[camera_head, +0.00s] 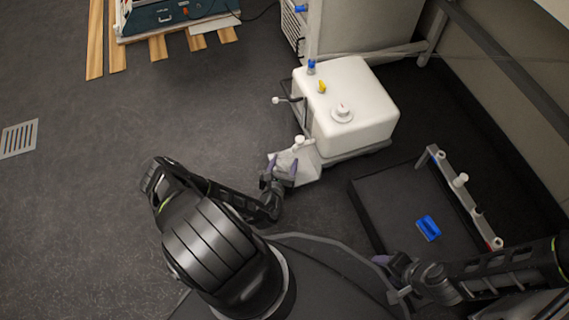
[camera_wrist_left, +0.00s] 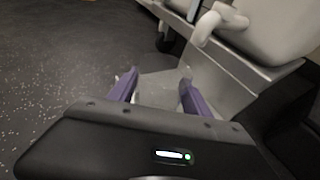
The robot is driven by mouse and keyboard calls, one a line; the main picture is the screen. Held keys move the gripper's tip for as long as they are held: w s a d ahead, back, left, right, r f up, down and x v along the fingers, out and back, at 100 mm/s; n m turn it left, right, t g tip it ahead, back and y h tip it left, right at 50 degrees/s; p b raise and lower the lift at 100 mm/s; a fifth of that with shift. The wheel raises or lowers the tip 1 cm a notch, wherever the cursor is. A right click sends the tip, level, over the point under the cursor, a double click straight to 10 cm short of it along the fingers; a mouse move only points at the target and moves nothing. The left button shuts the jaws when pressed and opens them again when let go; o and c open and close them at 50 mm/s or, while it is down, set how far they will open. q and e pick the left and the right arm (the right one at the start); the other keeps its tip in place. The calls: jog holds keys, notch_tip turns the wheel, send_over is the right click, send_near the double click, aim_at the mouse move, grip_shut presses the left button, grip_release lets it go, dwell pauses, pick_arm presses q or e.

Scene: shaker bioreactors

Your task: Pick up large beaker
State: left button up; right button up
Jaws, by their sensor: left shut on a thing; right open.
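My left gripper (camera_head: 281,168) is beside the front left corner of the white tank, its purple fingers spread apart around something. In the left wrist view the two purple fingers (camera_wrist_left: 155,88) grip the sides of a pale, see-through thing, which looks like the large beaker (camera_wrist_left: 156,91). Its outline is faint, and its lower part is hidden behind the gripper body. In the head view it blends into the pale surface behind the fingers. My right gripper (camera_head: 384,268) is open and empty at the lower right, near the black tray.
The white tank (camera_head: 373,113) with blue and yellow fittings stands just beyond my left gripper. A black tray (camera_head: 385,203) holding a blue item (camera_head: 428,228) lies at the right. A floor grate (camera_head: 18,139) is far left. The grey floor at left is clear.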

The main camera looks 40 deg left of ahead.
pick_arm(q)
jog(key=shift+r+p, duration=0.4)
jog(key=shift+r, duration=0.05)
jog(key=shift+r+p, duration=0.45)
jog(key=shift+r, duration=0.1)
jog(key=s+a+p, duration=0.1)
jog(key=s+a, duration=0.2)
jog(key=s, duration=0.2)
jog(key=s+a+p, duration=0.1)
jog(key=s+a, duration=0.2)
jog(key=s, duration=0.2)
jog(key=s+a+p, duration=0.1)
jog(key=s+a, duration=0.3)
jog(key=s, duration=0.1)
jog(key=shift+a+f, duration=0.1)
jog(key=shift+f, duration=0.2)
jog(key=shift+w, duration=0.15)
